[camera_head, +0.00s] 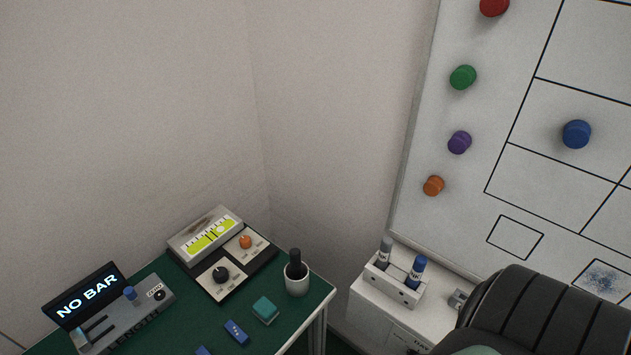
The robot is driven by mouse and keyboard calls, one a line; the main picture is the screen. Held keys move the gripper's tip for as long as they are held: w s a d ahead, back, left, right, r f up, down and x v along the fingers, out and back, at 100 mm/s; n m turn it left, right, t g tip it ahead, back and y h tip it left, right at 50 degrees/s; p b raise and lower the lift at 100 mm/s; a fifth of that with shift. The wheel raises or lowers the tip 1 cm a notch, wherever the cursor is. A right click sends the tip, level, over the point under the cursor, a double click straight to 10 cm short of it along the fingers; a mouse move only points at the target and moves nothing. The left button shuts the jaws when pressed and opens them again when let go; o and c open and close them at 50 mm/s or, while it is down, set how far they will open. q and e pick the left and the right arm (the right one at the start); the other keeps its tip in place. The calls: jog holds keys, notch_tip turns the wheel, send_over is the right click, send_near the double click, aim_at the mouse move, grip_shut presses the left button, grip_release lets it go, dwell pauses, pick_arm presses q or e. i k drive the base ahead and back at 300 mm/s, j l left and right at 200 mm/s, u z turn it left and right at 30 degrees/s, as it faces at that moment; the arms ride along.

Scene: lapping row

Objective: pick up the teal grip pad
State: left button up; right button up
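The teal grip pad (265,310) is a small block lying on the green table (184,314) at the bottom of the head view. It lies between a blue block (236,333) to its left and a white cup (297,284) to its upper right. It looks apart from both, and nothing covers it.
A console with a "NO BAR" screen (87,296) and a panel with knobs (221,275) stand on the table. A dark handle stands in the cup. A marker holder (396,284) sits on a white cabinet below a whiteboard (500,100) with coloured magnets.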

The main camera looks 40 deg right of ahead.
aim_at(263, 309)
jog(key=k+z, duration=0.1)
jog(key=z, duration=0.55)
jog(key=u, duration=1.6)
jog(key=z, duration=1.6)
